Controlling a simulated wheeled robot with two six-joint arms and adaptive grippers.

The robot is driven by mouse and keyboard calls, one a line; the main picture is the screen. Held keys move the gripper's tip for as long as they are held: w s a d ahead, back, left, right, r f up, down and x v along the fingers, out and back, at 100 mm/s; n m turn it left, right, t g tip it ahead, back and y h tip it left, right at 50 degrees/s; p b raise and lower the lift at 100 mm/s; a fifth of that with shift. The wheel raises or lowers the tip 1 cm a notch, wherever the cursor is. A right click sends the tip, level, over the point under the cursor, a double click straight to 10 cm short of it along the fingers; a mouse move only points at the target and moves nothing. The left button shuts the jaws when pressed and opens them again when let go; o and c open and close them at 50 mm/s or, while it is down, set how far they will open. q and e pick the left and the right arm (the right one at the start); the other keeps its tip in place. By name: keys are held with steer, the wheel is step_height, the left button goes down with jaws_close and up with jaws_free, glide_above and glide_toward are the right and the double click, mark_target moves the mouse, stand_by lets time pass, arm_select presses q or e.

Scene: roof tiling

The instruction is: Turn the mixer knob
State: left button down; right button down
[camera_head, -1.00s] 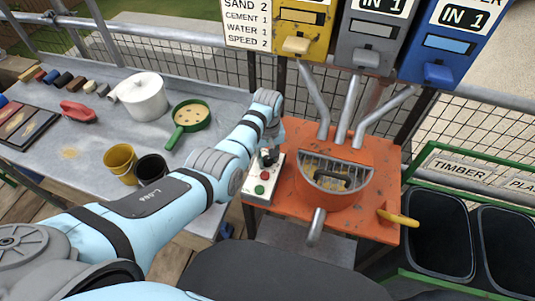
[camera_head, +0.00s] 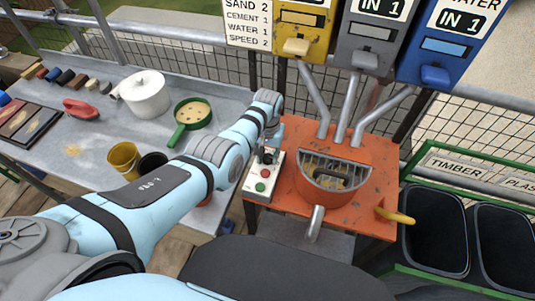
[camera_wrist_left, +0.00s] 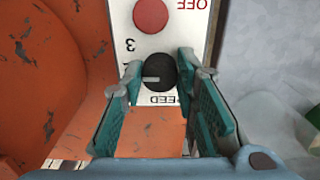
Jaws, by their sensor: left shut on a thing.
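The mixer (camera_head: 290,200) is an orange stand with a grated drum, right of my left arm. Its white control panel (camera_head: 250,189) carries a green button, a red button and a black knob. In the head view the gripper (camera_head: 266,155) partly hides the knob. My right gripper is out of view.
Yellow, grey and blue dispensers (camera_head: 368,35) hang above the mixer with chutes. A yellow handle (camera_head: 394,216) sticks out at its right. A grey bench (camera_head: 85,170) with pots and buckets is at the left; black bins (camera_head: 437,235) stand at the right.

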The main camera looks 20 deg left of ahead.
mark_target(268, 156)
arm_select(q)
steer(key=c, duration=1.2)
jaws_free()
steer(key=shift+w+f, duration=0.1)
steer(key=shift+w, duration=0.05)
steer(key=shift+c, duration=0.2)
step_height(268, 156, up, 12)
